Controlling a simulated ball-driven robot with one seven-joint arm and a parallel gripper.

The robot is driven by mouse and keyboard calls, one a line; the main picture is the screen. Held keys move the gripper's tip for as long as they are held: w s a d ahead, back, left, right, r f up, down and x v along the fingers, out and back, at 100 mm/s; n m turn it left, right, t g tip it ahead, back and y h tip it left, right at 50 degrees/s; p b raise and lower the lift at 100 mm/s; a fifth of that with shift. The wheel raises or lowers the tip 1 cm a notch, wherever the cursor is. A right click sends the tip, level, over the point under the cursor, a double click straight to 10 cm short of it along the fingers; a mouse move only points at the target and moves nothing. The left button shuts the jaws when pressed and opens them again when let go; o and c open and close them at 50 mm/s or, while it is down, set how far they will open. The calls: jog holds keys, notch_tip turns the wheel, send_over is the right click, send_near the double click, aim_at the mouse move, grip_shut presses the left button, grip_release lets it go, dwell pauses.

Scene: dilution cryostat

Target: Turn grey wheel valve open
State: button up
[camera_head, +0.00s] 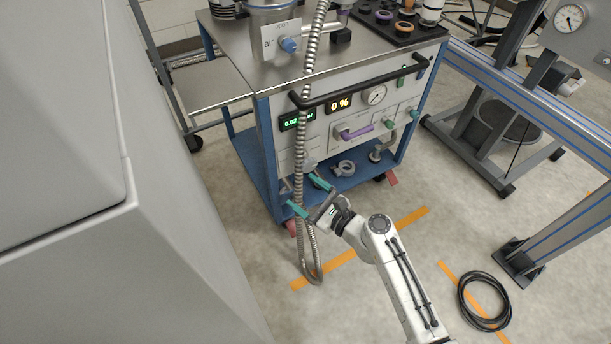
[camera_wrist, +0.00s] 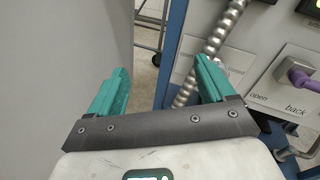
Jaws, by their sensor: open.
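A small pale grey round part (camera_head: 309,162) shows on the cart's front panel at its lower left, beside the metal hose. It looks like the grey wheel valve, but it is too small to be sure. In the wrist view a pale part (camera_wrist: 219,66) shows partly behind my right finger and the hose. My gripper (camera_head: 307,195) has its teal fingers spread, with nothing held. It is in front of the cart's lower left, just below the round part. In the wrist view my gripper (camera_wrist: 162,68) has an empty gap between its fingers.
A ribbed metal hose (camera_head: 309,110) hangs down close to my gripper. The panel has a purple lever (camera_head: 355,132), a "0 %" display (camera_head: 340,104) and a gauge (camera_head: 376,95). A large grey cabinet (camera_head: 130,230) stands at left. A black cable coil (camera_head: 484,300) lies on the floor.

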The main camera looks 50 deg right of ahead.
aim_at(310, 167)
jog(key=d+f+m+h+b, duration=0.2)
jog(key=d+f+m+h, duration=0.25)
jog(key=d+m, duration=0.35)
jog(key=shift+m+h, duration=0.45)
jog(key=shift+m, duration=0.05)
jog(key=x, duration=0.3)
jog(key=b+x, duration=0.1)
jog(key=x, duration=0.6)
jog(key=shift+w+a+r, duration=0.2)
jog(key=shift+w+a, duration=0.05)
jog(key=shift+w, duration=0.1)
jog(key=c, duration=1)
